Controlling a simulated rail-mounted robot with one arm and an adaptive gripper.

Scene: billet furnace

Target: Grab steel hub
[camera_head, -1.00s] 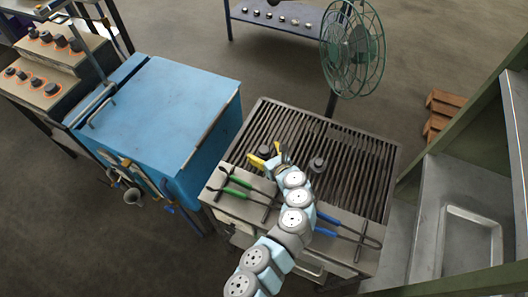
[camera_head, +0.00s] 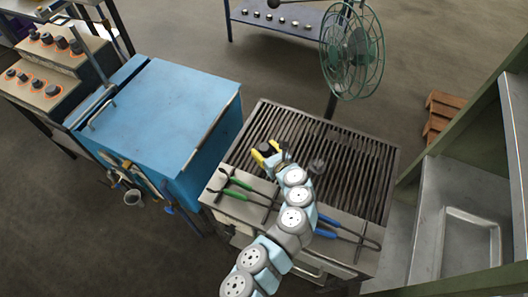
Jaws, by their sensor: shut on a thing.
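My gripper (camera_head: 264,153), with yellow fingers, is over the left part of the slatted grill top. It is shut on a small dark steel hub (camera_head: 268,147), which shows only partly between the fingers. Whether the hub touches the slats I cannot tell. A second dark hub (camera_head: 317,165) sits on the slats to the right of my gripper, close to my arm.
The grill table (camera_head: 378,160) has green-handled tongs (camera_head: 238,183) and blue-handled tongs (camera_head: 345,230) on its front ledge. A blue furnace (camera_head: 165,105) stands left, a green fan (camera_head: 352,55) behind. The right slats are clear.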

